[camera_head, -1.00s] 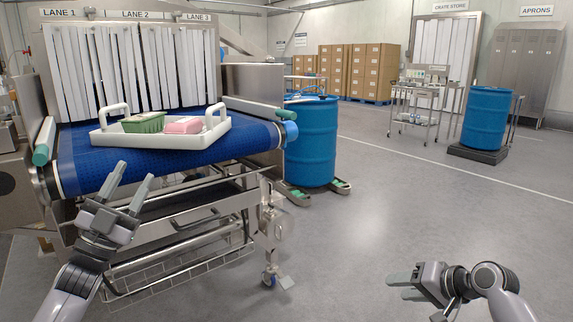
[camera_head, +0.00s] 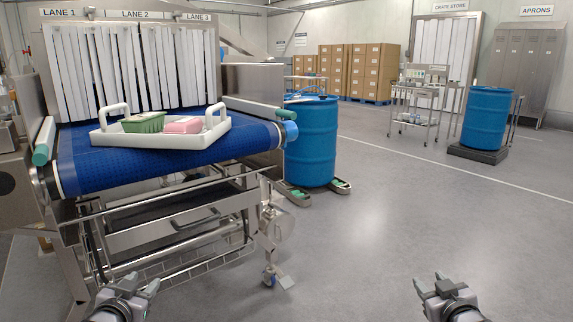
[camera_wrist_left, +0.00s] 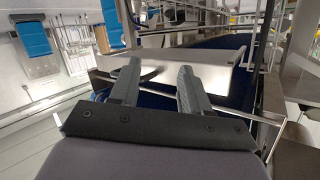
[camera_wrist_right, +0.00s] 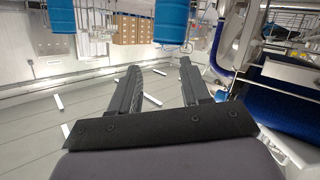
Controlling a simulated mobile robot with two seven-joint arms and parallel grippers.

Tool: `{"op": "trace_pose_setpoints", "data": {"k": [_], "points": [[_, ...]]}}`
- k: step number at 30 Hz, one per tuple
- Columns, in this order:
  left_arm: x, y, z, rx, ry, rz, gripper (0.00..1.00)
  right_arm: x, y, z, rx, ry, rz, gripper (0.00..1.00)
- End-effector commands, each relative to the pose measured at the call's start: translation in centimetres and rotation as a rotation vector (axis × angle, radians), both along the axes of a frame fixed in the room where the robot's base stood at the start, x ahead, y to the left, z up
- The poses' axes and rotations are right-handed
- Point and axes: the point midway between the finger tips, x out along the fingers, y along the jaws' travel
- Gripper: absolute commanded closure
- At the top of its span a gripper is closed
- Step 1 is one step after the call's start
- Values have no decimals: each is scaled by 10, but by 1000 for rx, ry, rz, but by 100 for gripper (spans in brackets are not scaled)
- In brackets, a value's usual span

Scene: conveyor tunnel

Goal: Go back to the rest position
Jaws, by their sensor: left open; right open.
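My left gripper (camera_head: 138,285) is at the bottom left of the head view, low in front of the conveyor frame. It is open and empty; its two parted fingers (camera_wrist_left: 158,85) show in the left wrist view. My right gripper (camera_head: 434,283) is at the bottom right of the head view, over open floor. It is open and empty, with parted fingers (camera_wrist_right: 160,85) in the right wrist view. Both grippers stand apart from every object.
A white handled tray (camera_head: 110,137) with a green pack (camera_head: 143,122) and a pink pack (camera_head: 183,125) sits on the blue conveyor belt (camera_head: 90,170). A blue drum (camera_head: 311,143) stands right of the conveyor. The floor (camera_head: 400,220) at centre right is clear.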

Motion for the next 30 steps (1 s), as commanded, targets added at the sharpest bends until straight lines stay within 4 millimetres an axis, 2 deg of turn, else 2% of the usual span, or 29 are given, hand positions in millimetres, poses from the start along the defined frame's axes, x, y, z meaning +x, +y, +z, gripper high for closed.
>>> {"op": "trace_pose_setpoints", "data": {"k": [1, 6, 10, 15, 21, 25, 27, 30], "points": [[-19, -12, -22, -12, 33, -18, 53, -19, 13, -23, 14, 35, 19, 53], [-83, -49, -79, -56, 127, -71, 53, -83, 49, -79, 59, 130, 70, 53], [-138, -75, -111, -100, 198, -102, 53, -138, 75, -112, 102, 202, 102, 53], [-208, -103, -138, -161, 285, -130, 53, -209, 103, -139, 165, 290, 128, 53], [-277, -127, -151, -228, 369, -140, 53, -277, 127, -152, 232, 375, 139, 53], [-315, -138, -152, -266, 417, -139, 53, -315, 138, -153, 270, 423, 137, 53], [-310, -135, -128, -258, 407, -137, 53, -310, 135, -130, 262, 413, 136, 53], [-311, -133, -112, -253, 407, -135, 53, -311, 133, -113, 256, 412, 134, 53]]}}
